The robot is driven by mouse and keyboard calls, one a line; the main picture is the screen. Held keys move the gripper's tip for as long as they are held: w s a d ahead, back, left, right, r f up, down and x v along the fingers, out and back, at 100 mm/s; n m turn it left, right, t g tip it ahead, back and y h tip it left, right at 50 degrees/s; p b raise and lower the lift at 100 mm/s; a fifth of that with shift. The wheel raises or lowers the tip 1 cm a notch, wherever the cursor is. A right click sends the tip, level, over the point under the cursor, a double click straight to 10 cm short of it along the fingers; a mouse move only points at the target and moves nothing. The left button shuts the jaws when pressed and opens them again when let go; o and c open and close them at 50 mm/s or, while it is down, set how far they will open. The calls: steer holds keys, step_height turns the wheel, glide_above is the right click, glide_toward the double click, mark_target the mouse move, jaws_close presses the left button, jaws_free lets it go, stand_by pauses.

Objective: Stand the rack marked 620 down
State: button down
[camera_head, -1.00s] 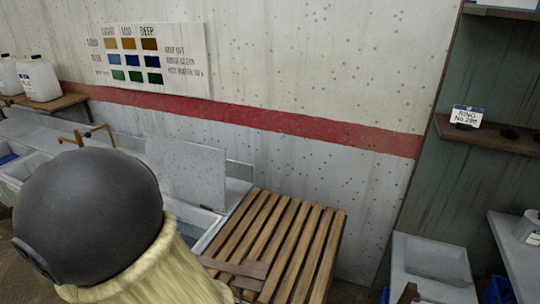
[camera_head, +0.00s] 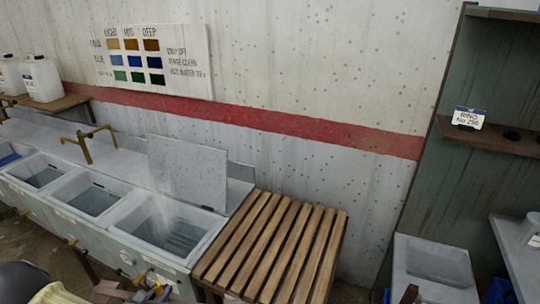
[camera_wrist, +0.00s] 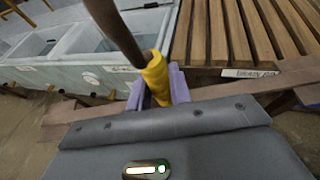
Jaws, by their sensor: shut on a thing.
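My gripper (camera_wrist: 160,88) has purple fingers shut on a yellow sleeve (camera_wrist: 156,78) of a dark brown bar (camera_wrist: 113,28). The bar slants up and left in the wrist view. In the head view my gripper (camera_head: 153,294) is low, in front of the rightmost basin. I cannot read the number 620 anywhere, and I cannot tell whether the bar belongs to the rack. The rightmost basin (camera_head: 208,222) has a raised grey lid (camera_head: 187,172), haze above it and a slatted shape inside.
A slatted wooden drain bench (camera_head: 270,240) stands right of the basins, bare on top. Its label (camera_wrist: 250,73) starts with DRAIN. A brass tap (camera_head: 84,146) rises behind the basins. A shelf (camera_head: 490,138) and a grey tray (camera_head: 437,265) are at the right.

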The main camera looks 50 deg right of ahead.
step_height(320, 180, down, 8)
steer(key=s, duration=0.1)
steer(key=shift+s+t+y, duration=0.25)
steer(key=shift+t+y, duration=0.05)
steer(key=shift+f, duration=0.1)
steer(key=shift+a, duration=0.15)
